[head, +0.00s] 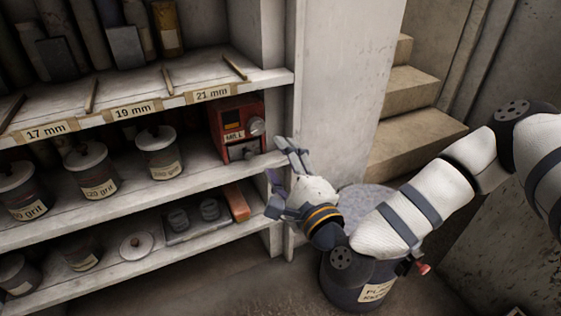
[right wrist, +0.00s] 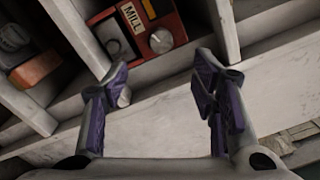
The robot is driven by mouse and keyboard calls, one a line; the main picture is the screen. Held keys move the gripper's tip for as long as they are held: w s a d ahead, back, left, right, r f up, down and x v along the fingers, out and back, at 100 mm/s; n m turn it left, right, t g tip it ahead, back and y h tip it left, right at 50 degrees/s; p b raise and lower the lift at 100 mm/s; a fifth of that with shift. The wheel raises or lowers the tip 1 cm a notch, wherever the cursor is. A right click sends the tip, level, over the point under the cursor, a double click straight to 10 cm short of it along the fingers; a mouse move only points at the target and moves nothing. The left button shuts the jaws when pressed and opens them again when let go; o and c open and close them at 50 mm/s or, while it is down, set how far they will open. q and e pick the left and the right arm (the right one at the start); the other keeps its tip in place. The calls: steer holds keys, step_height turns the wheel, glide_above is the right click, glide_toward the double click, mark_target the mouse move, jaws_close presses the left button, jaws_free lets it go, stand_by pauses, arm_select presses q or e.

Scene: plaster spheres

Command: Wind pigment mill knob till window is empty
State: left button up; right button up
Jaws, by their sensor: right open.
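The pigment mill (head: 235,128) is a red box labelled MILL at the right end of the middle shelf. Its round grey knob (head: 257,126) sits on the right of its front. The mill also shows in the right wrist view (right wrist: 174,24), with the knob (right wrist: 161,41) beyond my fingers. My left gripper is not in view.
Lidded grit jars (head: 160,151) stand left of the mill on the middle shelf. A white wall post (head: 335,95) rises right of the shelves. A lidded tub (head: 345,285) stands on the floor below my right arm. Stone steps (head: 415,120) lie behind.

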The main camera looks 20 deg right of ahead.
mark_target(258, 128)
steer(key=shift+s, duration=0.1)
stand_by(0.4)
steer(key=w+n+p, duration=0.1)
steer(key=w+n, duration=0.2)
steer(key=n, duration=0.4)
steer(key=w+n+p, duration=0.2)
steer(key=w+n, duration=0.2)
steer(key=n, duration=0.3)
steer(key=w+n+p, duration=0.2)
steer(key=w+n, duration=0.1)
steer(key=n, duration=0.4)
steer(key=shift+w+r, duration=0.3)
steer(key=shift+w, duration=0.45)
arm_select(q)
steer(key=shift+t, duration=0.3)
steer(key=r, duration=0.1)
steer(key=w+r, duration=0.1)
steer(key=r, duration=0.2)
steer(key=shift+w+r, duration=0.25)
arm_select(e)
steer(key=c, duration=1.2)
